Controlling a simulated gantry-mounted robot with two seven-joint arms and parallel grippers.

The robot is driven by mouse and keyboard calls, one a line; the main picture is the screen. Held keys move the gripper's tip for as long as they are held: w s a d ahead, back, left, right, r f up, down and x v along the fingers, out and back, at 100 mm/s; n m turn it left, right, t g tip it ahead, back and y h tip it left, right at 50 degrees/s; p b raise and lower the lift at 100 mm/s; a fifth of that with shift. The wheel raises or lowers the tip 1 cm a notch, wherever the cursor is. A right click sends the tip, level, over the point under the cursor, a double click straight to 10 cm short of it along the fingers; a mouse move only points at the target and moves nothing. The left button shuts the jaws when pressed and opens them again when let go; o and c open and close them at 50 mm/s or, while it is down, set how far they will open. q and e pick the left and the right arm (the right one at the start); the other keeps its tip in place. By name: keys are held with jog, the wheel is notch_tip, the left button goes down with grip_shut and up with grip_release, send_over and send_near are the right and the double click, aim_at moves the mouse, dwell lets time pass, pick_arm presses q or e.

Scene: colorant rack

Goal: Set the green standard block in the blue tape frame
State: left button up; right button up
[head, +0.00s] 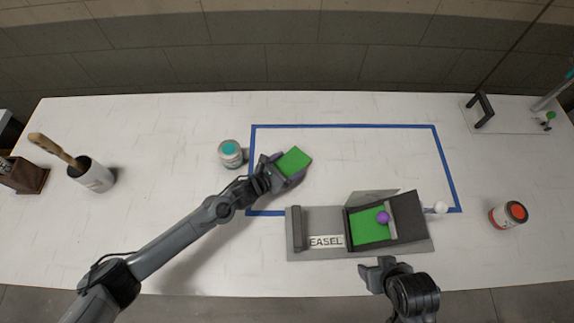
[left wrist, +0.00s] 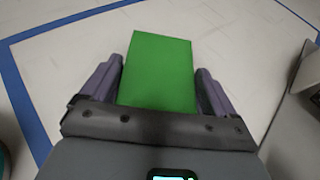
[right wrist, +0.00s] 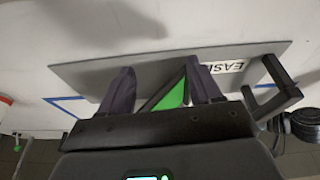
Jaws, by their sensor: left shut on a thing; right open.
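The green block (head: 294,160) is held in my left gripper (head: 283,167), which is shut on it inside the left part of the blue tape frame (head: 345,126). In the left wrist view the block (left wrist: 160,72) sits between the two fingers (left wrist: 156,85), with tape lines beyond it. Whether the block touches the table is hard to tell. My right gripper (head: 378,270) is open and empty in front of the easel. The right wrist view shows its spread fingers (right wrist: 165,92) with the easel behind them.
A teal-topped can (head: 230,153) stands just left of the frame. The frame's middle is clear.

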pick_arm(q)
jog(key=o, duration=0.6)
jog(key=shift+f, duration=0.1)
pick_arm(e)
jog(key=shift+f, duration=0.15)
pick_arm(q)
jog(key=shift+o, duration=1)
pick_arm(e)
jog(key=shift+d, duration=0.15)
